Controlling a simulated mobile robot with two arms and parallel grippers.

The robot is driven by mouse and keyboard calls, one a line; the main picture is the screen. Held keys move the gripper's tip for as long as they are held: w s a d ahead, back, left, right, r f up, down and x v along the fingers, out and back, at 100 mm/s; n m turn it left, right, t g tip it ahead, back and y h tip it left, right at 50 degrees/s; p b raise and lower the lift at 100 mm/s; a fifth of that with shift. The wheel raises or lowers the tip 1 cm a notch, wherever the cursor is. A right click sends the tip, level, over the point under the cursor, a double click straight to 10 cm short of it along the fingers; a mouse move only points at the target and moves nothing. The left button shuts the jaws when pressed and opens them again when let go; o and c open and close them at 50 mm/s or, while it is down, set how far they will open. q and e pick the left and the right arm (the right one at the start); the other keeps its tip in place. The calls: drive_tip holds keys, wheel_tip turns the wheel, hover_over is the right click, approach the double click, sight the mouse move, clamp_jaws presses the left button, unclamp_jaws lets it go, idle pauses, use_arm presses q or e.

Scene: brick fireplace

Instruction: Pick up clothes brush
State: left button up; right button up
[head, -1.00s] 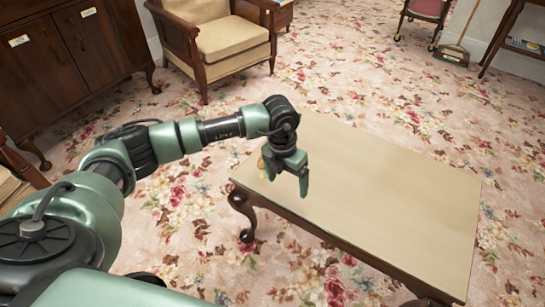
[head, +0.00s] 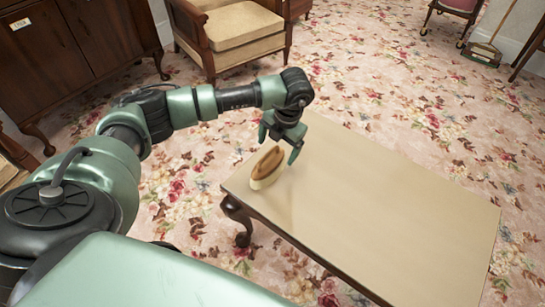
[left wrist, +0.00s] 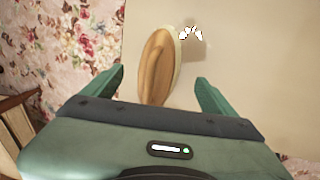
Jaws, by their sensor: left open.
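The clothes brush (head: 267,168) has a brown wooden back and pale bristles. It rests near the left end of the low table (head: 390,200). My left gripper (head: 279,144) is open and empty, just beyond and above the brush in the head view. In the left wrist view the brush (left wrist: 158,66) shows ahead of the spread fingers (left wrist: 160,88), its near end reaching between the fingertips. I see no contact between them. My right gripper is not in view.
The rest of the tabletop is bare. An armchair (head: 236,35) and a dark wooden cabinet (head: 85,55) stand behind to the left. A broom and dustpan (head: 483,52) lean at the far right wall. Floral carpet (head: 365,85) lies open around the table.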

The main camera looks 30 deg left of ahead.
sight(272, 160)
use_arm(q)
drive_tip(key=f, duration=0.2)
drive_tip(key=a+f+b, duration=0.1)
drive_tip(key=f, duration=0.2)
drive_tip(key=shift+s+a+f, duration=0.15)
drive_tip(key=shift+s+f, duration=0.05)
drive_tip(key=shift+f, duration=0.45)
drive_tip(key=shift+r, duration=0.1)
drive_tip(key=c, duration=1.6)
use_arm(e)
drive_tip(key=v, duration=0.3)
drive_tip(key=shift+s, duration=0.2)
use_arm(q)
drive_tip(key=shift+o, duration=0.2)
drive_tip(key=shift+r, duration=0.55)
clamp_jaws()
wheel_tip(272, 160, up, 3)
drive_tip(key=shift+w+f+p, duration=0.1)
drive_tip(key=shift+p, duration=0.25)
wheel_tip(272, 160, up, 16)
drive_tip(key=p, duration=0.2)
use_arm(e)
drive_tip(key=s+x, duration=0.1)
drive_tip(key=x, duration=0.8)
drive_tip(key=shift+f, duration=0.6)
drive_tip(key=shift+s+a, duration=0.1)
